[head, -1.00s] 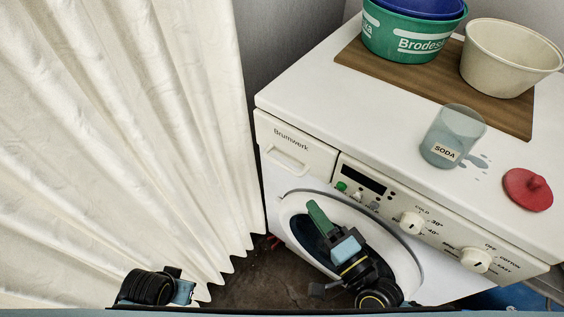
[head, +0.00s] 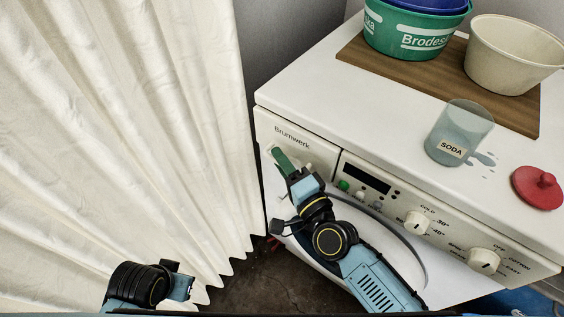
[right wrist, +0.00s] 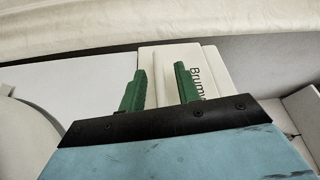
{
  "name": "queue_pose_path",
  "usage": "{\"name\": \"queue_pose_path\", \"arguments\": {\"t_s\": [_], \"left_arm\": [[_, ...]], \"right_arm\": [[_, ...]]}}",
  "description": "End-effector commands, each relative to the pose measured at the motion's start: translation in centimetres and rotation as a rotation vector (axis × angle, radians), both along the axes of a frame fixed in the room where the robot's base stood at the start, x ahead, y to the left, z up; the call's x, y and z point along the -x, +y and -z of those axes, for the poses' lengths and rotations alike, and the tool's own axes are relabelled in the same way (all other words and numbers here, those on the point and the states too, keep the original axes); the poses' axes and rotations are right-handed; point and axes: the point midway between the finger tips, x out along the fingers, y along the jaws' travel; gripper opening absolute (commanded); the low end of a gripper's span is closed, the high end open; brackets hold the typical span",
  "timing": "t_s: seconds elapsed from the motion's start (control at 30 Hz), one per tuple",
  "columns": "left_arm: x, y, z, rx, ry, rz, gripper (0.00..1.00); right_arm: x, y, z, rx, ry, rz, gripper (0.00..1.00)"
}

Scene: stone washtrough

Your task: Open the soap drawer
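The soap drawer (head: 300,141) is the white front marked "Brumwerk" at the upper left of the washing machine. In the right wrist view the drawer front (right wrist: 163,62) lies just beyond my right gripper (right wrist: 160,72), whose two green fingers stand apart with a clear gap. I cannot tell whether the fingers touch the drawer. My left arm shows at the bottom left, with the left gripper (head: 181,288) only partly seen.
The washing machine (head: 340,110) carries a soda cup (head: 458,130), a red lid (head: 537,187), a green tub (head: 412,40) and a cream tub (head: 512,55) on a wooden board (head: 362,62). Control knobs sit right of the drawer. A white curtain (head: 130,130) hangs at left.

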Motion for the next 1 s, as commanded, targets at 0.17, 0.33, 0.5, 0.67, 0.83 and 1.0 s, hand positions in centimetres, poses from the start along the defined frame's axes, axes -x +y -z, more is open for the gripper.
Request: {"name": "queue_pose_path", "arguments": {"t_s": [0.17, 0.33, 0.5, 0.67, 0.83, 1.0], "left_arm": [[0.00, -0.05, -0.13, 0.001, 0.000, 0.000, 0.36], [0.01, -0.08, -0.16, 0.001, -0.001, 0.000, 0.36], [0.06, -0.14, -0.15, 0.003, 0.000, 0.000, 0.36], [0.07, -0.19, -0.13, 0.005, -0.001, -0.001, 0.36], [0.07, -0.20, -0.13, 0.005, -0.001, -0.001, 0.36], [0.03, -0.17, -0.17, 0.006, -0.005, -0.001, 0.36]], "right_arm": [[-0.19, 0.12, -0.04, 0.000, 0.000, 0.000, 0.32], [-0.18, 0.10, -0.04, 0.000, 0.000, 0.000, 0.26], [-0.16, 0.09, -0.03, 0.000, 0.000, 0.000, 0.04], [-0.16, 0.08, -0.04, 0.000, 0.000, 0.000, 0.00], [-0.13, 0.09, -0.03, 0.000, 0.000, 0.000, 0.00], [0.52, 0.59, -0.08, -0.002, 0.001, 0.000, 0.00]]}}
